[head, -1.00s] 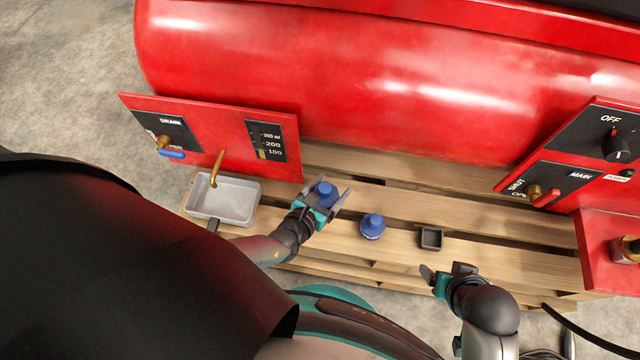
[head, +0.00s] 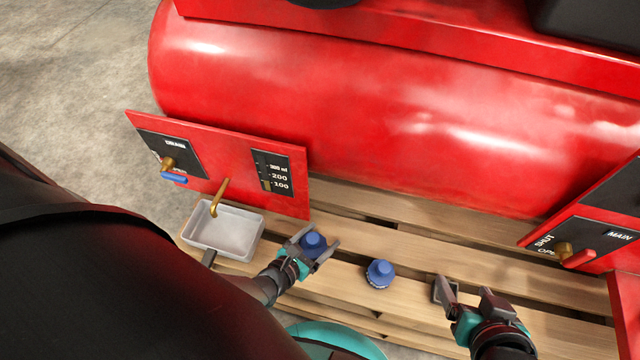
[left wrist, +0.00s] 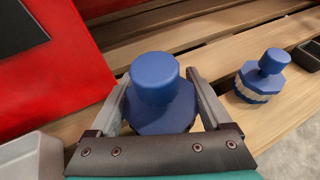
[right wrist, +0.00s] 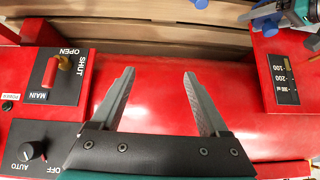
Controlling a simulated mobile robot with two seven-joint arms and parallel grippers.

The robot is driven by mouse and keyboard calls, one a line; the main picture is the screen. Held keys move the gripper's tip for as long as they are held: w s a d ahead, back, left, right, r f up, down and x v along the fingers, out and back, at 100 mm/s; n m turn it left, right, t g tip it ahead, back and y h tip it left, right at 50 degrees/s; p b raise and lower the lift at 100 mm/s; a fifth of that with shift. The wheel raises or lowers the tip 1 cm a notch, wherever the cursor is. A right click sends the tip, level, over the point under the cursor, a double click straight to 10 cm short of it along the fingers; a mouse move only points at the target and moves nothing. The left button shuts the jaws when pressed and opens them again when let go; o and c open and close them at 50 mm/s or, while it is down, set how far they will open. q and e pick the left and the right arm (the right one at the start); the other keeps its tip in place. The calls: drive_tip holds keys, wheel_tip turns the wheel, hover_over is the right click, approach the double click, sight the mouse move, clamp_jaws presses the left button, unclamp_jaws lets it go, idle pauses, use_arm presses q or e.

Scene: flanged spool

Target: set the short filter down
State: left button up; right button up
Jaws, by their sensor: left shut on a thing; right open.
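My left gripper (head: 320,238) is shut on a blue filter (head: 313,243) over the pallet, right of the drain panel. In the left wrist view this filter (left wrist: 155,85) is upright between the fingers, round knob on top. Its underside is hidden, so I cannot tell whether it touches the boards. A second blue filter (head: 380,273) stands upright on the pallet to the right; the left wrist view shows a pale band on it (left wrist: 262,77).
A grey drip tray (head: 225,230) lies under a brass spout (head: 218,195) at the left. The red tank (head: 380,110) rises behind the wooden pallet (head: 415,250), which has gaps between its boards. The main valve panel (head: 595,245) is at the right.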

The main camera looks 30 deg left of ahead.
sight(320, 246)
use_arm(q)
drive_tip(key=shift+f+b, duration=0.5)
drive_tip(key=shift+f, duration=0.2)
drive_tip(key=shift+f+b, duration=0.75)
drive_tip(key=shift+f, duration=0.05)
drive_tip(key=shift+f+b, duration=0.5)
drive_tip(key=shift+f, duration=0.05)
drive_tip(key=shift+f+b, duration=0.4)
drive_tip(key=shift+f, duration=0.05)
use_arm(e)
drive_tip(key=a+r+t+y, duration=0.3)
drive_tip(key=a+t+y, duration=0.1)
drive_tip(key=a+t, duration=0.3)
drive_tip(key=shift+w+r+m+t, duration=0.2)
drive_tip(key=shift+w+m+t, duration=0.2)
drive_tip(key=shift+w+t, duration=0.1)
use_arm(q)
drive_tip(key=shift+f, duration=0.35)
use_arm(e)
drive_tip(key=shift+x, duration=0.8)
